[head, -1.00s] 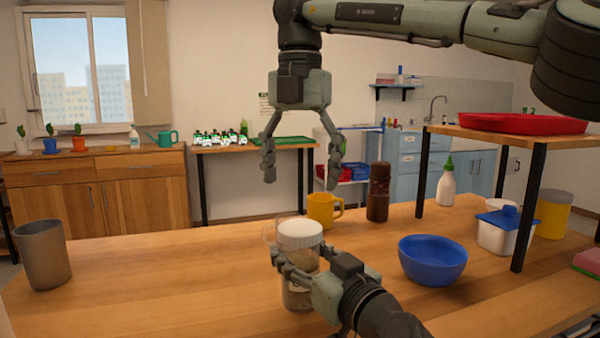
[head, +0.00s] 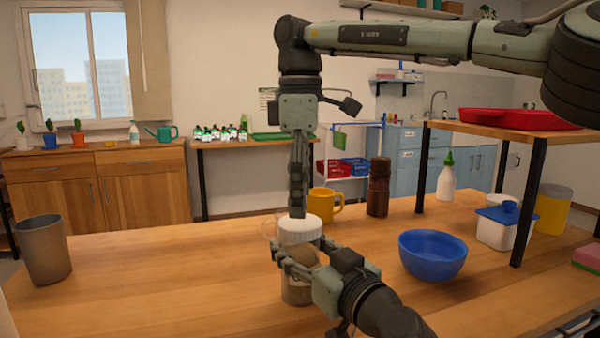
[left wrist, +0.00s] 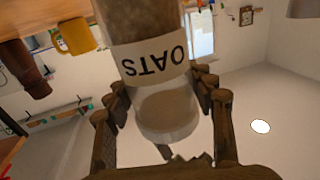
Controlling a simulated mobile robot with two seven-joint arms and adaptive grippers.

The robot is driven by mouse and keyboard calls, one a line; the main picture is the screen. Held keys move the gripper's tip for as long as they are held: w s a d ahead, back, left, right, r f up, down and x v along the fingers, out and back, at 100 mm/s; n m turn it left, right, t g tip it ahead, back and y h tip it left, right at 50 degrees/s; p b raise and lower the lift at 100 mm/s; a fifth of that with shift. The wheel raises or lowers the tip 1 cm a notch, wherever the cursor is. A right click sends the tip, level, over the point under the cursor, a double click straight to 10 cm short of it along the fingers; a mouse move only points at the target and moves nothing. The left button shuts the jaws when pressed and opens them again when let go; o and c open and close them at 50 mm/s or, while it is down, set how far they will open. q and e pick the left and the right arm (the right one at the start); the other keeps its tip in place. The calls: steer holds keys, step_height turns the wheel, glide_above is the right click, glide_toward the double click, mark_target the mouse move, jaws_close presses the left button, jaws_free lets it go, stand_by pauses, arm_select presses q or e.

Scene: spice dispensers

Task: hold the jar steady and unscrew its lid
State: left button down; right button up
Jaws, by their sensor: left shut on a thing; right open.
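The jar (head: 297,292) is clear, with pale brown contents and a ribbed white lid (head: 299,230) on top. It looks upright at the front middle of the table. My left gripper (head: 292,262) is shut around the jar's body below the lid. The left wrist view shows the jar (left wrist: 165,115) upside down between the fingers, with an "OATS" label. My right gripper (head: 297,212) points straight down over the lid, edge-on to the head camera. It is open; its tips are close to the lid, and I cannot tell whether they touch it.
A yellow mug (head: 325,206) and a brown bottle (head: 378,190) stand behind the jar. A blue bowl (head: 432,256) stands to its right, near a raised shelf (head: 490,135) with a red tray. A grey cup (head: 43,252) is far left. The table's left middle is clear.

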mark_target(300, 220)
steer(key=shift+f, duration=1.95)
steer(key=shift+c, duration=0.5)
